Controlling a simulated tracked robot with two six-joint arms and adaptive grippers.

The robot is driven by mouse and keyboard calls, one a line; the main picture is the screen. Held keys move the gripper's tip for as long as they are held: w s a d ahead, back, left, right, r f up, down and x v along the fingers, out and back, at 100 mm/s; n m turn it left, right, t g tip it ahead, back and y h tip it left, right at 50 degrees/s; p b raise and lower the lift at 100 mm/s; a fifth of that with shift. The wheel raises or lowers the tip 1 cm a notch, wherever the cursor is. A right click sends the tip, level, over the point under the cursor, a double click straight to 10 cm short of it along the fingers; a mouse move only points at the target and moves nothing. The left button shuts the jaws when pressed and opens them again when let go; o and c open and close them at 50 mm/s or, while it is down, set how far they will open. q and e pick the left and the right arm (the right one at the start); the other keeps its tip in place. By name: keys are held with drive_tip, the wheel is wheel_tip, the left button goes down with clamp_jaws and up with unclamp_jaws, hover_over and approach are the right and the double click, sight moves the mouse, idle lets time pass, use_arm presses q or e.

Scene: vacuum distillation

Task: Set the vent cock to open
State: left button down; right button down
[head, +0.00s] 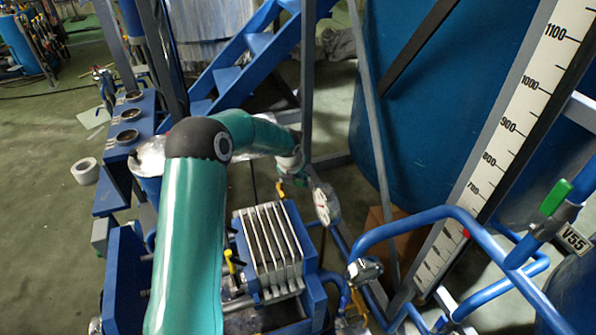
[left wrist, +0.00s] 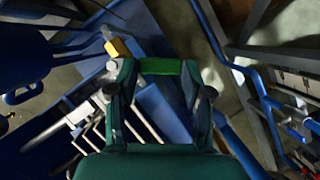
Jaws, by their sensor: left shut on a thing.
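My left arm reaches over the equipment in the head view, and its gripper (head: 292,168) is at the far end, small and partly hidden by the wrist. In the left wrist view the gripper (left wrist: 160,70) has its two fingers on either side of a bright green handle (left wrist: 160,67), shut on it. The handle lies crosswise between the fingertips. No label shows on it, so I cannot tell from the picture that it is the vent cock. A yellow part (left wrist: 117,47) is just left of the fingers. My right gripper is not in view.
A round gauge (head: 326,204) is close right of the gripper. A ribbed plate stack (head: 268,250) stands below it. Blue pipes (head: 450,213) and a white scale (head: 519,105) are at the right. Another green-handled valve (head: 555,198) sits by a V55 tag (head: 574,240).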

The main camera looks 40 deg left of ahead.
use_arm(q)
drive_tip(key=shift+s+d+f+m+p, duration=0.1)
drive_tip(key=shift+s+f+m+p, duration=0.25)
drive_tip(key=shift+s+m+p, duration=0.2)
drive_tip(key=c, duration=0.7)
unclamp_jaws()
drive_tip(key=shift+c, duration=0.2)
drive_tip(key=shift+o, duration=1.3)
drive_tip(key=shift+w+f, duration=0.1)
drive_tip(key=shift+w, duration=0.1)
drive_tip(key=shift+r, duration=0.25)
drive_tip(key=shift+r, duration=0.45)
drive_tip(key=v, duration=1)
drive_tip(key=shift+s+r, duration=0.35)
drive_tip(key=shift+c, duration=0.2)
